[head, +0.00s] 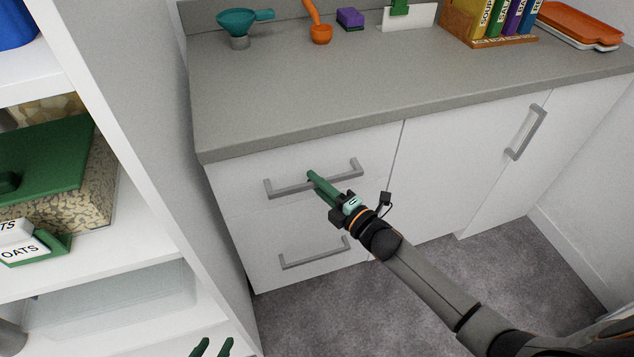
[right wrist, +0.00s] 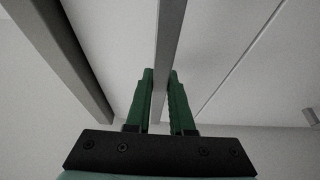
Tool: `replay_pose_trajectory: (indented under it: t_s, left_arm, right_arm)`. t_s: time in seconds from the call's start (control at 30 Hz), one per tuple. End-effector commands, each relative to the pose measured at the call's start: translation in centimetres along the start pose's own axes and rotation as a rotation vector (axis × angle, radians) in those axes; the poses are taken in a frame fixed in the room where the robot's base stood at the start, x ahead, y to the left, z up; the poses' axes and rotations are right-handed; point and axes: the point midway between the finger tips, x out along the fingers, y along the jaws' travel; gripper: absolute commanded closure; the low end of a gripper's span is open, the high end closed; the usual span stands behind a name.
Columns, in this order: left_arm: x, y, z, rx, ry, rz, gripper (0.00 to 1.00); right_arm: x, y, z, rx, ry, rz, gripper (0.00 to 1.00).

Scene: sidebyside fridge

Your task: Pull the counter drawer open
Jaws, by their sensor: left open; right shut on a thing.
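The counter drawer's white front (head: 238,188) is just under the worktop and looks flush with the cabinet. Its grey bar handle (head: 285,189) runs across the front. My right gripper (head: 313,178) is at the middle of this handle, shut on it. In the right wrist view the handle (right wrist: 168,45) passes between the two green fingers of my right gripper (right wrist: 159,85). My left gripper (head: 212,347) is open and empty, with only its fingertips showing at the bottom edge of the head view.
A second drawer with a handle (head: 315,254) is below. A cupboard door handle (head: 526,133) is to the right. The grey worktop (head: 300,90) carries a teal funnel (head: 240,22), an orange scoop (head: 319,32) and a spice rack (head: 500,40). White shelves (head: 100,255) stand close on the left.

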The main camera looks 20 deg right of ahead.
Motion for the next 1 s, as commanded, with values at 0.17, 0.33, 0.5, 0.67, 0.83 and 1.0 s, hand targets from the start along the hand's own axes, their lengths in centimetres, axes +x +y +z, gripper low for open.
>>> replay_pose_trajectory:
  t_s: [0.17,0.33,0.5,0.67,0.83,1.0]
  left_arm:
    - [0.05,-0.08,-0.22,0.001,0.005,-0.001,0.5]
    - [0.13,-0.16,-0.52,0.002,0.011,-0.003,0.5]
    - [0.18,-0.21,-0.67,0.003,0.013,-0.003,0.5]
    - [0.17,-0.21,-0.66,0.003,0.013,-0.003,0.5]
    - [0.17,-0.2,-0.62,0.002,0.012,-0.003,0.5]
    - [0.14,-0.17,-0.5,0.002,0.01,-0.003,0.5]
  right_arm:
    - [-0.02,0.0,0.0,0.0,0.0,0.0,1.0]
    - [-0.02,0.0,0.0,0.0,0.0,0.0,1.0]
    - [-0.02,0.0,0.0,0.0,0.0,0.0,1.0]
    - [-0.03,-0.01,0.0,0.0,0.0,0.0,1.0]
    - [-0.03,-0.01,0.0,0.0,0.0,0.0,1.0]
    - [-0.03,-0.01,0.01,0.0,0.0,0.0,1.0]
